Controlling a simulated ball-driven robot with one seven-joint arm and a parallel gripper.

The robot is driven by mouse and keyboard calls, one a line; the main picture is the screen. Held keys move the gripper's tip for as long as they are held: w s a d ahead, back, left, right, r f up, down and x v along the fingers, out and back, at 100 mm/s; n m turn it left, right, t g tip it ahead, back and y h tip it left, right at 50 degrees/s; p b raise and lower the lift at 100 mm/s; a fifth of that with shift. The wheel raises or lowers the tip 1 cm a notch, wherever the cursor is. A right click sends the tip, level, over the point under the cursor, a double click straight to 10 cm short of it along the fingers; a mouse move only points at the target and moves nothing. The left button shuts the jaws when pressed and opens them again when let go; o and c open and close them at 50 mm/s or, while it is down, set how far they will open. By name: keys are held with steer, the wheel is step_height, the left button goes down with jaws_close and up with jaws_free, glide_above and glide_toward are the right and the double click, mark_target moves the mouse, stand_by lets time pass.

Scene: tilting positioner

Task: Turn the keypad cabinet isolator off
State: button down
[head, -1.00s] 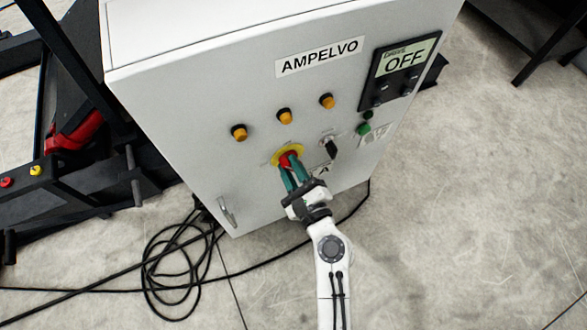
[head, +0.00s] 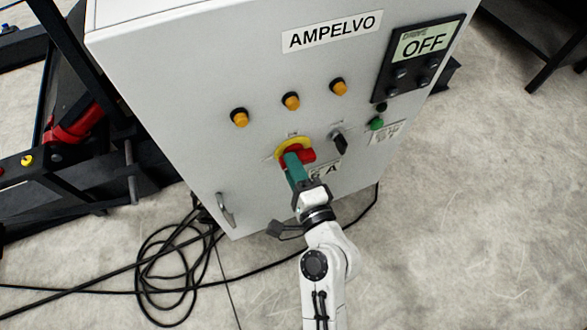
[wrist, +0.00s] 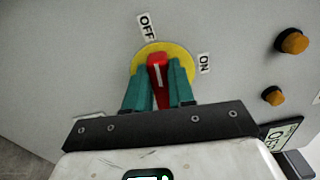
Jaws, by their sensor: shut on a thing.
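The isolator is a red handle (wrist: 157,68) on a round yellow plate (wrist: 177,55) on the grey cabinet front. In the wrist view an OFF label (wrist: 146,27) is above the plate and an ON label (wrist: 204,64) is to its right. The handle's white line points up, roughly toward OFF. My gripper (wrist: 160,88) has its teal fingers either side of the handle, shut on it. In the head view the gripper (head: 294,162) partly hides the yellow plate (head: 291,146), and the red handle (head: 307,155) lies roughly crosswise.
A black selector (head: 340,143) and a green button (head: 376,124) are close on the right. Several amber buttons (head: 291,101) are above. A display panel (head: 424,45) reads OFF. A door handle (head: 225,210) is lower left; cables (head: 170,265) lie on the floor.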

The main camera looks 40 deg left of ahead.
steer(key=shift+a+n+b, duration=0.1)
steer(key=shift+n+b, duration=0.2)
steer(key=shift+n, duration=0.3)
steer(key=c, duration=1)
jaws_free()
steer(key=shift+f, duration=0.1)
steer(key=shift+o, duration=0.2)
steer(key=v, duration=1)
steer(key=shift+s+d, duration=0.15)
steer(key=shift+d, duration=0.2)
